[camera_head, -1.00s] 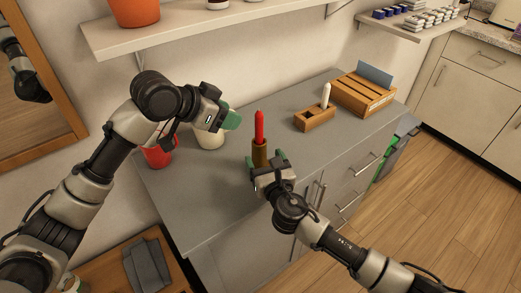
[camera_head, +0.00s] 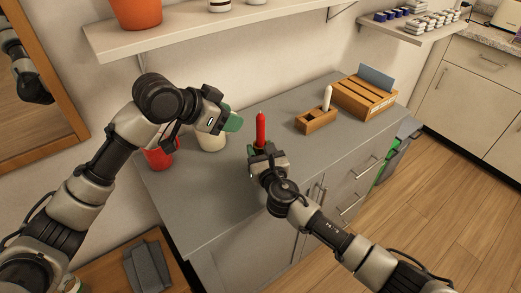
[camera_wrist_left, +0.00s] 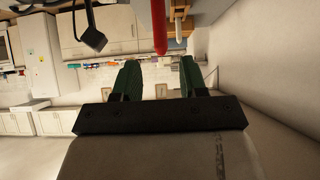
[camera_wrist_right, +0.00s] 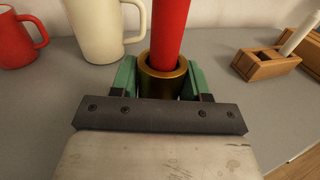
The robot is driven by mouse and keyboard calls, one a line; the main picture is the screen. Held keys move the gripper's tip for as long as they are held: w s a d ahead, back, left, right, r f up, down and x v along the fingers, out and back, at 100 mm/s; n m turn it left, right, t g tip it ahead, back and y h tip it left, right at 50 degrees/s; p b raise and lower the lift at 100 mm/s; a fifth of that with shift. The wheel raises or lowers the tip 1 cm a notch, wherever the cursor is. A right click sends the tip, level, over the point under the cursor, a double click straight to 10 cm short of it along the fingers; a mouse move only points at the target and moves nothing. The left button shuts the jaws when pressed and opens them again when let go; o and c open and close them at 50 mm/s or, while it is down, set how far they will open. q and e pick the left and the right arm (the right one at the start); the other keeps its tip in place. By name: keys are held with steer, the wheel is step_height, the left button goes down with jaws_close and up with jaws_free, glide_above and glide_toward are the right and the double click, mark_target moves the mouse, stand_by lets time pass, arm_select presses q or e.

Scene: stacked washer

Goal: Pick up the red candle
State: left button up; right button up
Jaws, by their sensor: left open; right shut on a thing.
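The red candle (camera_head: 260,129) stands upright in a brass holder (camera_wrist_right: 163,76) on the grey counter. In the head view the holder is mostly hidden by my right gripper (camera_head: 262,155). In the right wrist view the green fingers of that gripper (camera_wrist_right: 163,80) stand on both sides of the holder, shut on it. The candle (camera_wrist_right: 170,30) rises out of it. My left gripper (camera_head: 230,119) is open and empty, above the counter to the left of the candle. In the left wrist view its fingers (camera_wrist_left: 158,80) are apart and the candle (camera_wrist_left: 159,25) shows beyond them.
A cream mug (camera_wrist_right: 95,28) and a red mug (camera_wrist_right: 15,40) stand left of the holder. A small wooden block holder (camera_head: 316,120) with a white candle (camera_head: 327,97) and a wooden crate (camera_head: 364,97) are to the right. A shelf (camera_head: 180,30) hangs above.

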steer(key=shift+c, duration=0.9)
arm_select(q)
steer(key=shift+o, duration=1)
steer(key=n+g+y, duration=0.2)
steer(key=n+y, duration=0.5)
steer(key=n, duration=0.1)
glide_toward(260, 119)
steer(key=shift+n+y, duration=0.3)
steer(key=shift+n, duration=0.1)
steer(key=x, duration=1.2)
steer(key=shift+w+d+f, duration=0.1)
steer(key=shift+d+f, duration=0.15)
jaws_close()
step_height(260, 119, up, 10)
steer(key=shift+r, duration=0.1)
arm_select(e)
steer(key=o, duration=1.1)
steer(key=shift+c, duration=0.2)
